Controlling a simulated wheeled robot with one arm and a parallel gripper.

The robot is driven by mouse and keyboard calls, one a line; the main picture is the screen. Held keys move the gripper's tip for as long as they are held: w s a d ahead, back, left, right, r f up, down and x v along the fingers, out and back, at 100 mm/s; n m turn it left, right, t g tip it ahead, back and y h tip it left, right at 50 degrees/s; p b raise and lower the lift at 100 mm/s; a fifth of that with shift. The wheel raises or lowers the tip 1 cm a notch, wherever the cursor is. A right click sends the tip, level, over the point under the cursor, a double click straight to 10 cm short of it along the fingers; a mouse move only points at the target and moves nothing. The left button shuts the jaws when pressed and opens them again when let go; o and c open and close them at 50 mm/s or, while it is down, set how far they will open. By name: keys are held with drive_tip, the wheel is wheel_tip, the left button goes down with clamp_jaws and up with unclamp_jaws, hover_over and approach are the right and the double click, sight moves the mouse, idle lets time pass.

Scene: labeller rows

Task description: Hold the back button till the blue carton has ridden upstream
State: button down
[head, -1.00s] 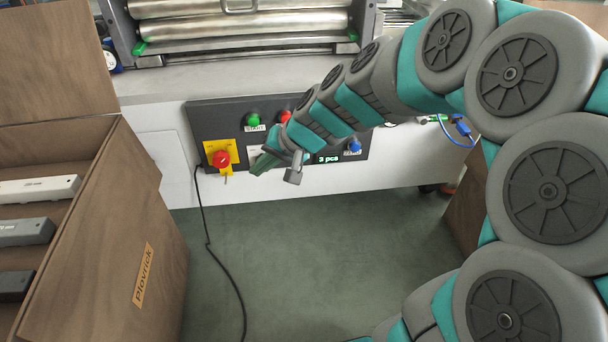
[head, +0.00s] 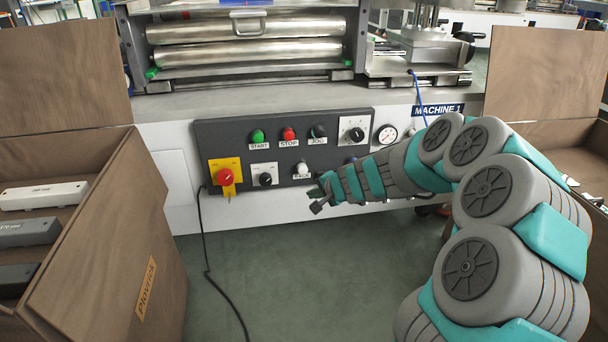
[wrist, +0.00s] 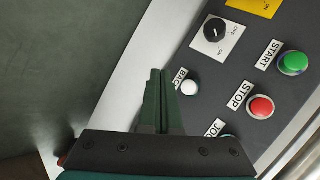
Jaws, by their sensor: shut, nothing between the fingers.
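The back button (head: 301,168) is a small white button above a BACK label, on the dark control panel (head: 222,143). It also shows in the wrist view (wrist: 189,88), just right of my fingers, with its label partly hidden by them. My gripper (head: 318,194) is below and slightly right of the button in the head view. In the wrist view my gripper's dark green fingers (wrist: 157,76) are together with nothing held. They appear apart from the button. I see no blue carton in either view.
Near the button are a green START button (head: 258,136), a red STOP button (head: 289,134), a JOG button (head: 318,132), a black knob (head: 265,180) and a red switch on yellow (head: 224,176). Wooden crates stand left (head: 110,235) and right. Metal rollers (head: 245,52) are above.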

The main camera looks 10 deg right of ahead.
sight(303, 170)
drive_tip(key=shift+w, duration=0.15)
drive_tip(key=w+p, duration=0.3)
drive_tip(key=w, duration=0.5)
drive_tip(key=shift+w+p, duration=0.3)
drive_tip(key=shift+p, duration=0.05)
idle(1.3)
idle(0.6)
drive_tip(key=shift+w, duration=0.4)
